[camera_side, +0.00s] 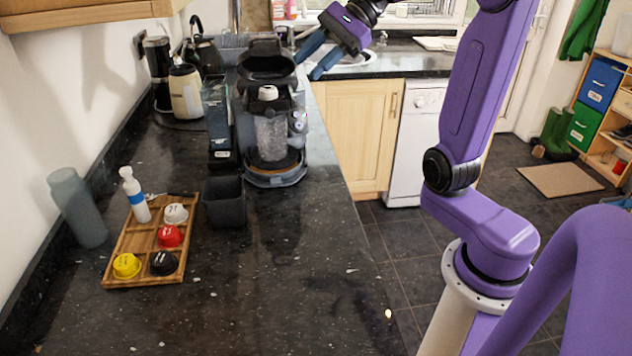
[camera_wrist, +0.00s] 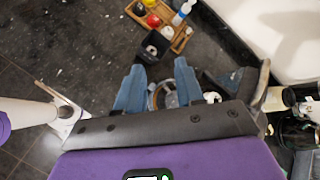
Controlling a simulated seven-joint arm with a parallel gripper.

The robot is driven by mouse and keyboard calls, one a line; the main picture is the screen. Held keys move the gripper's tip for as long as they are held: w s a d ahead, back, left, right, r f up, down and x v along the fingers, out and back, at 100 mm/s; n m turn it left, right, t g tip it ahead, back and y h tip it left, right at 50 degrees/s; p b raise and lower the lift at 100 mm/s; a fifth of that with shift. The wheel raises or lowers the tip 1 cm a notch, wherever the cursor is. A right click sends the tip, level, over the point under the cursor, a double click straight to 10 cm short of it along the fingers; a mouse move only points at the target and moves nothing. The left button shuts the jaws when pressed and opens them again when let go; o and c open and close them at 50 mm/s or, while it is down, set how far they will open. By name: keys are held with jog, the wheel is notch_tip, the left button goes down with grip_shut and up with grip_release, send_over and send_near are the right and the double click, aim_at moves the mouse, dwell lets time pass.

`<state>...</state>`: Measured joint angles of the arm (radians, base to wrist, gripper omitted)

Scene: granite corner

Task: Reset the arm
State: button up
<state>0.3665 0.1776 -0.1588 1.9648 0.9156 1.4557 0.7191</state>
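My gripper (camera_side: 306,68) is raised near the top of the coffee machine (camera_side: 298,122), to its right in the side view. Its two blue fingers are apart, with nothing visible between their tips. In the wrist view my gripper (camera_wrist: 159,66) also shows spread fingers. Part of a round machine piece (camera_wrist: 168,98) shows between and beyond them, and the rest is hidden by the gripper body. The coffee machine stands upright on the dark counter, with a clear container inside its frame. I cannot tell whether the fingers touch it.
A wooden tray (camera_side: 147,241) holds white, red, yellow and black capsules and a white bottle (camera_side: 135,195). A dark open bin (camera_side: 225,203) stands beside it. The front counter is clear. A kettle (camera_side: 186,91) stands behind.

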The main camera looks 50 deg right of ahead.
jog(key=s+a+f+n+g+h, duration=0.4)
jog(key=s+a+f+n+g, duration=0.2)
jog(key=s+a+f+n, duration=0.5)
jog(key=s+d+f+n+t+h, duration=0.1)
jog(key=s+f+n+h, duration=0.3)
jog(key=s+n, duration=1)
notch_tip(320, 180, down, 3)
jog(key=n, duration=0.4)
jog(key=shift+d+h, duration=0.3)
jog(key=shift+d, duration=0.05)
